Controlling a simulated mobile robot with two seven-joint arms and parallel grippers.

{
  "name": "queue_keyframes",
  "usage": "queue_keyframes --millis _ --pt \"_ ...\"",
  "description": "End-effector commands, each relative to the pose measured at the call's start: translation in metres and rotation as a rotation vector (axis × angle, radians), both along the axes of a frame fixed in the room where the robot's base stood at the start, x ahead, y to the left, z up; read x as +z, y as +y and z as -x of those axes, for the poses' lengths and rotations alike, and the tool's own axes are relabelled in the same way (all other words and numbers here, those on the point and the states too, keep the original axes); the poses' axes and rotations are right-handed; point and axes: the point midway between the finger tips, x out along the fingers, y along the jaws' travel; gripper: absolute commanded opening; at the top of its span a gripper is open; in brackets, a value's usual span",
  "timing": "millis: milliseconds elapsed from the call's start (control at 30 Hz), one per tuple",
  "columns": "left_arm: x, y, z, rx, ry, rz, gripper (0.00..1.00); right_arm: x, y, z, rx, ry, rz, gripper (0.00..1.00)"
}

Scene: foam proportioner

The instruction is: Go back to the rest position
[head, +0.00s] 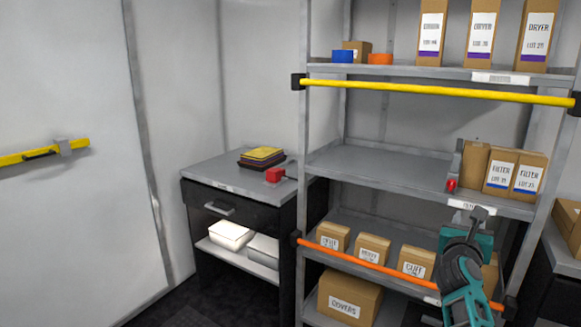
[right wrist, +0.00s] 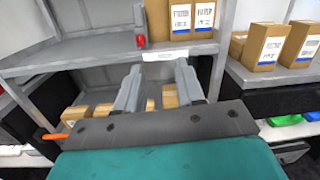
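My right gripper (head: 478,213) is in front of the shelf rack, near the edge of the middle shelf (head: 375,168). In the right wrist view its two fingers (right wrist: 158,76) stand apart, with nothing between them. The teal arm behind it comes up from the lower right and hides part of the lower shelf. My left gripper is not in view.
An orange bar (head: 365,263) and a yellow bar (head: 430,91) cross the rack's front. Filter boxes (head: 500,172) stand on the middle shelf beside a small red part (head: 451,185). A cabinet (head: 240,193) stands left. The middle shelf's left side is clear.

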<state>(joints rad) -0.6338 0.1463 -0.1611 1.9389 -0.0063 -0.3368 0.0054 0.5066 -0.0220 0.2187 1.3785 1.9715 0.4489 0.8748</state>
Motion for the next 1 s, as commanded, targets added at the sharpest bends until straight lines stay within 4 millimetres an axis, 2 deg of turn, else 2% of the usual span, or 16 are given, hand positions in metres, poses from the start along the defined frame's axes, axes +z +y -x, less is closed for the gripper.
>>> queue_keyframes --millis 33,167,300,500,633,667,867,967,1000 --pt "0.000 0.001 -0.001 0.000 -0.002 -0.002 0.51 0.008 -0.024 0.005 -0.026 0.001 0.048 0.38" --pt "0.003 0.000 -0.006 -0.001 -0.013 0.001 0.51 0.034 -0.080 0.019 -0.091 0.001 0.164 0.38" --pt "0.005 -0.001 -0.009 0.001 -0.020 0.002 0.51 0.071 -0.140 0.040 -0.167 0.001 0.300 0.38" --pt "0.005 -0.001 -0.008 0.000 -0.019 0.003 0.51 0.128 -0.204 0.071 -0.260 0.000 0.467 0.38" --pt "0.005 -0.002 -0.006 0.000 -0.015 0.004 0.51 0.166 -0.235 0.092 -0.314 0.001 0.565 0.38" --pt "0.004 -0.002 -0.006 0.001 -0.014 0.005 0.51 0.148 -0.218 0.086 -0.284 0.050 0.634 0.38" --pt "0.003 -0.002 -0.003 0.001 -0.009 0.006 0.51 0.100 -0.155 0.078 -0.181 0.269 1.085 0.38" --pt "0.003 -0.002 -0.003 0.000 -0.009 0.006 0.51 0.063 -0.116 0.078 -0.102 0.386 1.349 0.38" --pt "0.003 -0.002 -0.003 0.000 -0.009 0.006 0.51 0.045 -0.098 0.080 -0.062 0.434 1.466 0.38"
